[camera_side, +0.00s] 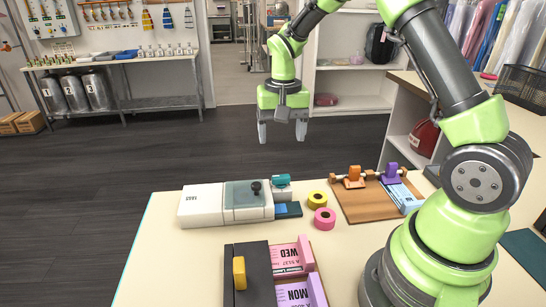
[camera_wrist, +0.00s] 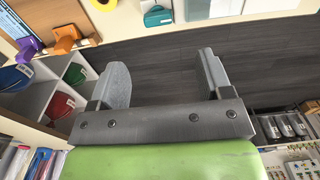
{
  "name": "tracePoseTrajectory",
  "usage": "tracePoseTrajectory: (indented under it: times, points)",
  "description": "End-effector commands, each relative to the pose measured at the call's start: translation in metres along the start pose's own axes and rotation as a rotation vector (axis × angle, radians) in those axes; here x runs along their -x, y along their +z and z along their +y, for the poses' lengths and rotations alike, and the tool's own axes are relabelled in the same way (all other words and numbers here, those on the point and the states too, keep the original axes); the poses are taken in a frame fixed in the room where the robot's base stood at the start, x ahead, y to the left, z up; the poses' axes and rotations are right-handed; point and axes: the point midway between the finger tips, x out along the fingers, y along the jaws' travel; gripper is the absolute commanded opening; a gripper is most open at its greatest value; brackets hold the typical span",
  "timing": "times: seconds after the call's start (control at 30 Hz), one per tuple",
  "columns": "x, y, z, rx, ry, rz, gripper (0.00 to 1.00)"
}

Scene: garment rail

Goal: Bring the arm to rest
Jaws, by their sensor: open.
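My gripper (camera_side: 282,132) hangs in the air above and behind the table's far edge, fingers pointing down and apart, with nothing between them. In the wrist view my gripper (camera_wrist: 160,82) also shows its two grey fingers wide apart over dark floor. In the side view it is well clear of the table (camera_side: 165,262) and of everything on it.
On the table are a white device (camera_side: 208,205), yellow (camera_side: 318,199) and pink (camera_side: 325,219) tape rolls, a wooden board (camera_side: 358,205) with orange and purple clips, and a dark tray (camera_side: 252,270) with WED and MON cards. Shelves (camera_side: 345,75) stand behind. The floor (camera_side: 100,165) is open.

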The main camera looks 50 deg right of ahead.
Motion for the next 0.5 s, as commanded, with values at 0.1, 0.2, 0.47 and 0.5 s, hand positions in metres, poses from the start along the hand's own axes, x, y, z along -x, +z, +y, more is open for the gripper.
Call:
tracePoseTrajectory:
  times: [0.1,0.2,0.47,0.5]
  points:
    - [0.035,0.016,-0.004,0.038,-0.048,0.05,0.72]
    - [0.071,0.039,-0.005,0.087,-0.106,0.104,0.72]
    - [0.138,0.116,0.01,0.224,-0.266,0.244,0.72]
    - [0.144,0.128,0.015,0.246,-0.29,0.266,0.72]
